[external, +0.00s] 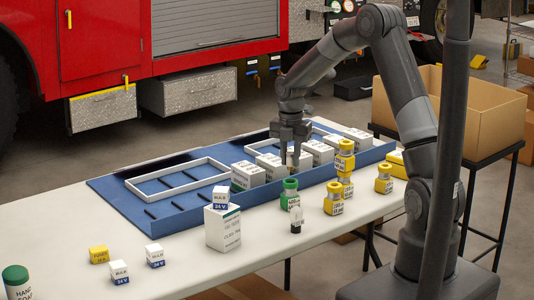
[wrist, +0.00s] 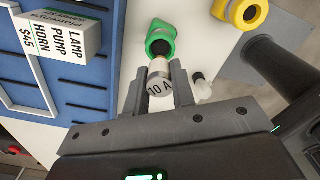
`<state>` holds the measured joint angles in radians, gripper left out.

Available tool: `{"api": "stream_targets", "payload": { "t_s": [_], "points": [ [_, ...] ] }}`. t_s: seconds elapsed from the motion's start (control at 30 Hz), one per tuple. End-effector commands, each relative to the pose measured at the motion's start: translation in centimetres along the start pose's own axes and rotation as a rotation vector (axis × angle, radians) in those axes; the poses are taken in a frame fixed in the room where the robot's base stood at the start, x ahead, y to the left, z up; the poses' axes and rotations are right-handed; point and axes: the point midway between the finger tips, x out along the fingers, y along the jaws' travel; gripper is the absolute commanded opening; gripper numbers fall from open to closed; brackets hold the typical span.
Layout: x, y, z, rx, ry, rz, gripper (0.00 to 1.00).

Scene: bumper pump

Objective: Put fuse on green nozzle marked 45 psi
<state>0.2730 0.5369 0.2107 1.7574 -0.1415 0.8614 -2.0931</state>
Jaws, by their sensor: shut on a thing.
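My gripper (external: 291,134) is shut on a small silver fuse labelled 10 A (wrist: 160,84), seen between its two fingers in the wrist view. In the external view the fuse is mostly hidden by the fingers. The green nozzle (external: 290,189) stands upright on the white table, lower than my gripper and nearly below it in the picture. In the wrist view the green nozzle (wrist: 160,40) appears just past the fuse's far end, with its dark opening showing. I cannot tell the gap between them. Its pressure marking is not readable.
A clear bulb (external: 296,219) stands close in front of the green nozzle. Yellow nozzles (external: 333,199) stand to the right, some stacked. A white box (external: 222,227) with a small 24 V box on top stands left. The blue tray (external: 150,218) with white boxes lies behind.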

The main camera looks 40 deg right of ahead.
Motion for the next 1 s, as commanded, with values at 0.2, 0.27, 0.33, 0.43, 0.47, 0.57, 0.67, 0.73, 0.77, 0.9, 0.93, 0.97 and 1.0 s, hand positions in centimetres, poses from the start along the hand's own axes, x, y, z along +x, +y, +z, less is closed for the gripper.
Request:
{"api": "stream_targets", "payload": {
  "t_s": [0.2, 0.27, 0.33, 0.43, 0.47, 0.57, 0.67, 0.73, 0.77, 0.9, 0.93, 0.97, 1.0],
  "points": [
    [3.1, -0.1, 0.0, 0.0, 0.001, -0.002, 0.01],
    [3.4, -0.1, 0.0, 0.0, 0.001, -0.001, 0.01],
    [3.4, -0.1, 0.0, 0.0, 0.0, 0.0, 0.01],
    [3.3, -0.1, 0.0, 0.0, 0.0, 0.0, 0.01],
    [3.4, -0.1, 0.0, 0.0, 0.0, 0.0, 0.01],
    [3.6, -0.1, 0.0, 0.0, 0.0, -0.001, 0.01],
    [3.6, -0.1, 0.0, 0.0, 0.0, 0.0, 0.29],
    [3.6, -0.1, 0.0, 0.0, 0.0, -0.001, 0.34],
    [3.6, -0.1, 0.0, 0.0, 0.0, -0.001, 0.37],
    [3.6, -0.1, 0.0, 0.0, 0.0, -0.001, 0.45],
    [3.6, -0.1, 0.0, 0.0, 0.0, -0.001, 0.45],
    [3.6, -0.1, 0.0, 0.0, 0.0, -0.001, 0.45],
    [3.6, -0.1, 0.0, 0.0, 0.0, -0.001, 0.45]
  ]
}}
